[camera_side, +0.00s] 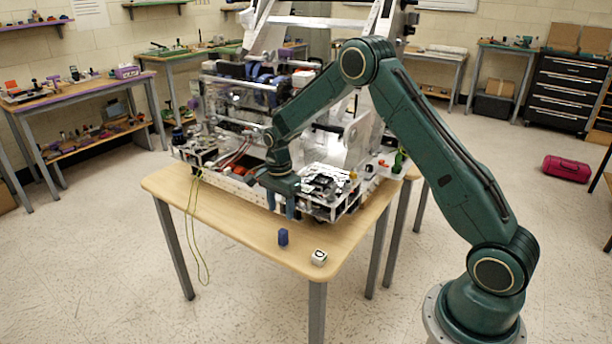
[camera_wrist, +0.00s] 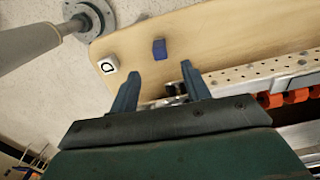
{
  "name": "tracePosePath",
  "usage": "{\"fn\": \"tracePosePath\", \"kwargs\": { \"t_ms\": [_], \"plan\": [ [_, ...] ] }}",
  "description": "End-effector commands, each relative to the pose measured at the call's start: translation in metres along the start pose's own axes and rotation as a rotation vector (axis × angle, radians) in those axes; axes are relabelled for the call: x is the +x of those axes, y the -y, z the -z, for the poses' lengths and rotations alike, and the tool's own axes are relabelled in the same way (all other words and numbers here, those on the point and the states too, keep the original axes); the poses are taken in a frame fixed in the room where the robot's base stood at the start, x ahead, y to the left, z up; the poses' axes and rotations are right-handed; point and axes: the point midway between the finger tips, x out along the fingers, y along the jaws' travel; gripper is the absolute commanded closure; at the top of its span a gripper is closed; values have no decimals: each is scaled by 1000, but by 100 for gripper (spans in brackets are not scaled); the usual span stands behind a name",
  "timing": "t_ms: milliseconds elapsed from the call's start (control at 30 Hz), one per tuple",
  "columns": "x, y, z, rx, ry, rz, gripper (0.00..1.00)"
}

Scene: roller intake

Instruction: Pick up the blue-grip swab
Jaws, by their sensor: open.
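The blue-grip swab (camera_side: 283,237) shows as a short blue piece standing on the wooden table (camera_side: 225,219), near its front edge. In the wrist view the blue piece (camera_wrist: 159,49) lies ahead of my fingertips, between their lines and apart from them. No swab stem can be made out. My gripper (camera_side: 281,207) is open and empty, with its fingers pointing down beside the machine's front edge. In the wrist view the two blue fingers of my gripper (camera_wrist: 160,68) are spread apart.
A large machine (camera_side: 265,120) with rollers and metal plates fills the table's back. A thin cable (camera_side: 189,225) hangs over the left edge. The table's front left is clear.

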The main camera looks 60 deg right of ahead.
Motion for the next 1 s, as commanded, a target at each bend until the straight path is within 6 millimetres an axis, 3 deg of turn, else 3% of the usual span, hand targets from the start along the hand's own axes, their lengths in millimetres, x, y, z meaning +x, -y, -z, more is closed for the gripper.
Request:
{"fn": "tracePosePath", "kwargs": {
  "t_ms": [400,833,1000],
  "plan": [
    [58,0,0,-1,0,-2,53],
    [69,0,0,-1,0,-1,53],
    [85,-1,0,-1,1,-3,53]
  ]
}}
